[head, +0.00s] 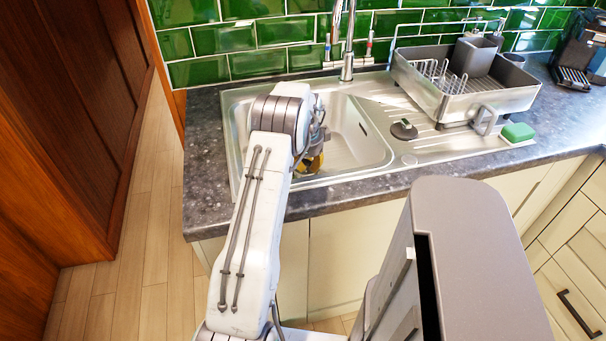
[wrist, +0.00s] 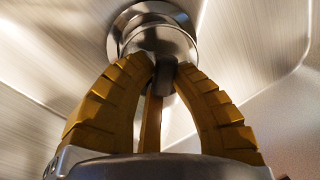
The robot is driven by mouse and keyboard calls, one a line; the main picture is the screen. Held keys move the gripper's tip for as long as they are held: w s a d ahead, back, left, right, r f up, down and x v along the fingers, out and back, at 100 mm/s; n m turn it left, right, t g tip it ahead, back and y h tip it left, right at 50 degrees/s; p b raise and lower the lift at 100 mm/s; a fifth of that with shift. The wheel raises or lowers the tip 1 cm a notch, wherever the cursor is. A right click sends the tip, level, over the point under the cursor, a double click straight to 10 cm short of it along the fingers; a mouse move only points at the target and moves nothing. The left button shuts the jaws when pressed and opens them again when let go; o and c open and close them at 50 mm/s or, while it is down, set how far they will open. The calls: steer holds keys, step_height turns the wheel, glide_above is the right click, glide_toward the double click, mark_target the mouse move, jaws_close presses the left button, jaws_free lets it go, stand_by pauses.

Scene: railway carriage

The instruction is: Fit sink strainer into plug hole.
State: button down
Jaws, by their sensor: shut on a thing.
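My gripper (wrist: 165,68) has yellow ribbed fingers shut on the small dark knob of the sink strainer (wrist: 158,38), a shiny metal cup. In the wrist view the strainer is right in front of the plug hole (wrist: 122,17), whose round metal rim shows around and behind it. I cannot tell whether the strainer is inside the hole or just above it. In the head view my gripper (head: 312,165) is down inside the sink basin (head: 358,150), partly behind my arm. The strainer and the plug hole are hidden there.
A dark round plug (head: 404,130) lies on the ribbed drainer right of the basin. A grey dish rack (head: 455,95) and a green sponge (head: 518,132) are farther right. The tap (head: 347,60) stands behind the basin. The basin walls surround my gripper.

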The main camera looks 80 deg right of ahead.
mark_target(308, 172)
steer(key=shift+f+b, duration=0.5)
steer(key=shift+f, duration=0.9)
steer(key=shift+f, duration=0.1)
steer(key=shift+f, duration=0.15)
steer(key=c, duration=1.2)
jaws_free()
steer(key=r, duration=0.4)
steer(key=a+r, duration=0.1)
steer(key=r, duration=0.3)
steer(key=a+r, duration=0.1)
steer(key=r, duration=0.3)
steer(key=shift+a+r, duration=0.15)
steer(key=shift+w, duration=0.15)
